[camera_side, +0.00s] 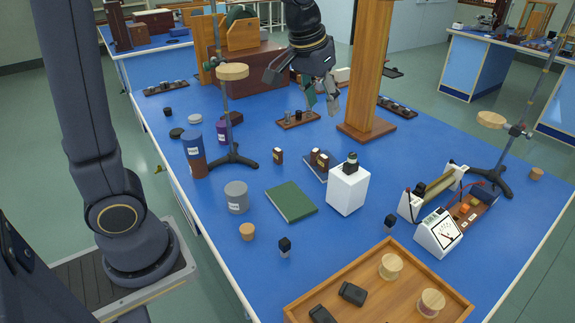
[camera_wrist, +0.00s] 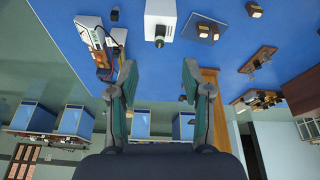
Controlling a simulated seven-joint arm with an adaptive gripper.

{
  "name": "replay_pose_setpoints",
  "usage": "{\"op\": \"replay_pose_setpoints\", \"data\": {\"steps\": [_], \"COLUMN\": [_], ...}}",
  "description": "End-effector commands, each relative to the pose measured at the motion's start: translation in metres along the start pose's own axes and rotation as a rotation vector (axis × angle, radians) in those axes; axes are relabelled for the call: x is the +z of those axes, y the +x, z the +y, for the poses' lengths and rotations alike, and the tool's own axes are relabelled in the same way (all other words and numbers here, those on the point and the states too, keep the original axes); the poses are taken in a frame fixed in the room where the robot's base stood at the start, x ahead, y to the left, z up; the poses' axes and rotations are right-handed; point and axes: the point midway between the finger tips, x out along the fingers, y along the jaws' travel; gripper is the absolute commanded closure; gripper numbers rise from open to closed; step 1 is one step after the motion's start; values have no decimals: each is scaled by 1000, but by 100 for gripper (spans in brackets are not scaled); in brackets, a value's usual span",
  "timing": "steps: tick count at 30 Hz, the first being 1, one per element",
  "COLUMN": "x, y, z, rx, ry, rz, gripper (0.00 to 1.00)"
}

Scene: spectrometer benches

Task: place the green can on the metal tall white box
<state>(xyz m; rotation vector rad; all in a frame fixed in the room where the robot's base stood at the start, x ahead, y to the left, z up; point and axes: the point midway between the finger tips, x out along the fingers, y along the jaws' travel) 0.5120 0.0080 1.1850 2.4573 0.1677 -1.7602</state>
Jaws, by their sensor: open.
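The white box (camera_side: 348,192) stands upright on the blue bench, right of the green book. A small dark green can (camera_side: 350,163) with a dark top stands on it. In the wrist view the white box (camera_wrist: 160,13) is at the top edge, with the dark can (camera_wrist: 159,37) projecting from it. My gripper (camera_side: 321,103) is above the bench, behind the box and can and apart from them. Its two fingers are spread with nothing between them, as the wrist view (camera_wrist: 157,72) also shows.
A wooden post (camera_side: 368,70) stands close right of my gripper. A retort stand (camera_side: 231,120) is to the left. A green book (camera_side: 291,202), small brown bottles (camera_side: 319,158) and a meter (camera_side: 437,232) surround the box. A wooden tray (camera_side: 375,298) is in front.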

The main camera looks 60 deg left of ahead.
Motion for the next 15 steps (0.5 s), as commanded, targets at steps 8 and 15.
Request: {"op": "replay_pose_setpoints", "data": {"steps": [8,15], "x": [139,192], "y": [-56,-50], "z": [-17,-23], "rx": [40,37], "ry": [106,152], "rz": [120,162], "gripper": [51,51]}}
